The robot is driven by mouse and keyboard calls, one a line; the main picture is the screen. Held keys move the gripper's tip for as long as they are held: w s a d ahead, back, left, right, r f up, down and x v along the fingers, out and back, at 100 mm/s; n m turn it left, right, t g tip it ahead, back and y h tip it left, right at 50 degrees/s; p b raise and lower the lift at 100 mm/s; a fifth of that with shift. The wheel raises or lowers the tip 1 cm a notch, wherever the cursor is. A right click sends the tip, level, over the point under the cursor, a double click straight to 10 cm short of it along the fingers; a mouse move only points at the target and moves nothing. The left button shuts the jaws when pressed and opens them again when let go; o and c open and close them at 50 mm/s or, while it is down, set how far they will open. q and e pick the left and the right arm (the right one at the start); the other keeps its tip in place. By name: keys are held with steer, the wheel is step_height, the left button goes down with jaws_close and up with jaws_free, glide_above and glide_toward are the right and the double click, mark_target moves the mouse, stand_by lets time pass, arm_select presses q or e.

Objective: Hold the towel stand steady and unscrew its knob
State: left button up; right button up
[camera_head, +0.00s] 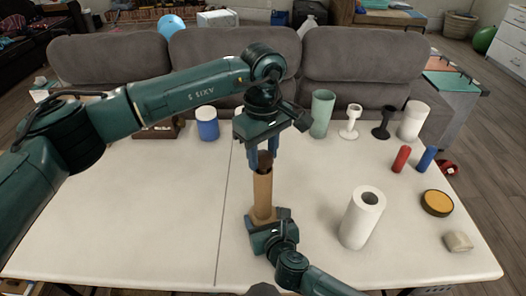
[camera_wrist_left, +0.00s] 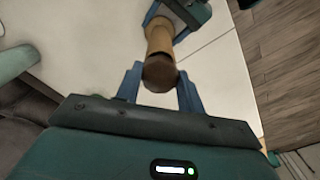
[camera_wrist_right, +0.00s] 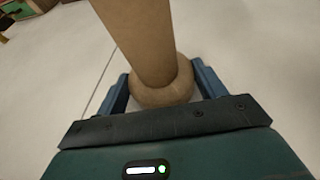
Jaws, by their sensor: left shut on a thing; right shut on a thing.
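The towel stand (camera_head: 262,192) is a tan wooden post standing upright near the middle of the white table. Its dark brown knob (camera_head: 265,159) is at the top. My left gripper (camera_head: 263,157) comes down from above and is shut on the knob; the left wrist view shows the knob (camera_wrist_left: 160,75) between the blue fingers. My right gripper (camera_head: 264,222) is low at the stand's foot, shut on it. The right wrist view shows the rounded base (camera_wrist_right: 163,88) between the fingers, with the post rising from it. The knob's thread is hidden.
A paper roll (camera_head: 362,217) stands to the right of the stand. A blue jar (camera_head: 207,124), a green cup (camera_head: 322,114) and white and black goblets stand along the back. Red (camera_head: 401,158) and blue cylinders and a yellow-topped tin (camera_head: 437,202) are at right. The table's left is clear.

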arm_select(q)
steer(key=n, duration=0.6)
steer(key=shift+n, duration=0.4)
steer(key=n, duration=1.2)
steer(key=shift+n, duration=0.4)
steer(key=n, duration=0.8)
steer(key=shift+r, duration=0.2)
steer(key=shift+r, duration=1)
